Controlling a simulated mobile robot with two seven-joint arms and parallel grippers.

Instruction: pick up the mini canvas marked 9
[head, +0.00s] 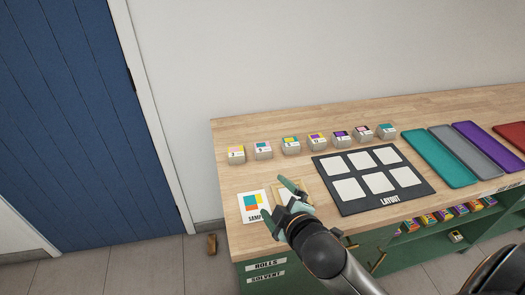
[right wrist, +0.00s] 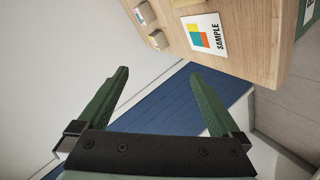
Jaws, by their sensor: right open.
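Several mini canvases, small pale blocks with coloured tops, stand in a row along the back of the wooden bench. They run from the leftmost canvas (head: 237,155) through a middle canvas (head: 290,145) to the rightmost canvas (head: 385,131). Their numbers are too small to read surely, so I cannot tell which is marked 9. My right gripper (head: 279,199) is open and empty, above the bench front in front of the row, beside the sample card (head: 253,205). My left gripper is out of view.
A dark layout board (head: 415,188) with pale squares lies right of my gripper. Teal (head: 438,158), grey (head: 465,151) and purple (head: 487,144) trays lie farther right, then a red one (head: 513,134). More small coloured blocks (head: 445,214) sit on a lower shelf.

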